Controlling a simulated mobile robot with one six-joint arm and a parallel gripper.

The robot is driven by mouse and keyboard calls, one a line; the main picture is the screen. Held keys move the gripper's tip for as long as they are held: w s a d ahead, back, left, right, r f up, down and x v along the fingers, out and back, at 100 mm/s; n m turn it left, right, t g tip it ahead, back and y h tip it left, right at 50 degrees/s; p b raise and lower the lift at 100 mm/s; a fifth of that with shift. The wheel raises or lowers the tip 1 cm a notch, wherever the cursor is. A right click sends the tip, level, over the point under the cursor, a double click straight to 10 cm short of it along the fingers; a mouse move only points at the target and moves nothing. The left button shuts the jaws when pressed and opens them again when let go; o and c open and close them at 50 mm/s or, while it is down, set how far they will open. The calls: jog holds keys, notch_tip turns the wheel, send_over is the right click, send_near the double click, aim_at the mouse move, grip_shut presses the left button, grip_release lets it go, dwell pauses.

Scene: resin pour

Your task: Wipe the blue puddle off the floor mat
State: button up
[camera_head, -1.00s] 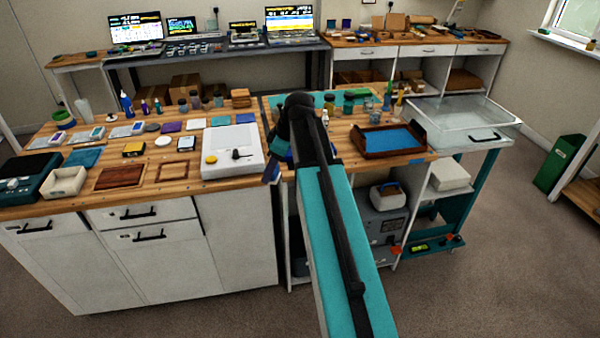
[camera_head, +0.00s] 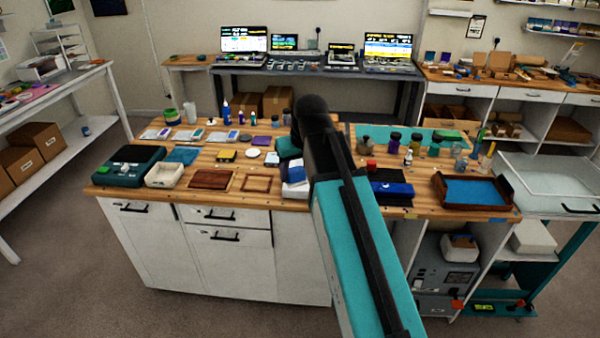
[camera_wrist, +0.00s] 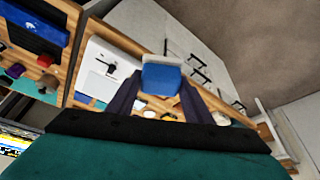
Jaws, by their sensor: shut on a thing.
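My gripper (camera_wrist: 160,88) is shut on a blue block with a pale grey edge (camera_wrist: 162,78), perhaps a sponge. The block sits between the two dark fingertips, over the wooden workbench. In the head view my arm reaches forward over the bench, and the blue block (camera_head: 297,174) shows just left of it, partly hidden. The floor mat and the blue puddle are not in view; only bare grey-brown floor (camera_head: 185,290) shows.
The wooden workbench (camera_head: 130,187) holds many small items, a teal case (camera_head: 128,168), a white machine (camera_wrist: 98,75) under my arm and a dark tray with a blue inside (camera_head: 475,192). A white side table (camera_head: 60,95) stands left. Floor at front left is clear.

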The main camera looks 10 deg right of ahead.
jog(key=shift+d+m+h, duration=0.2)
jog(key=shift+m+h, duration=0.2)
jog(key=shift+m, duration=0.6)
jog(key=shift+d, duration=0.1)
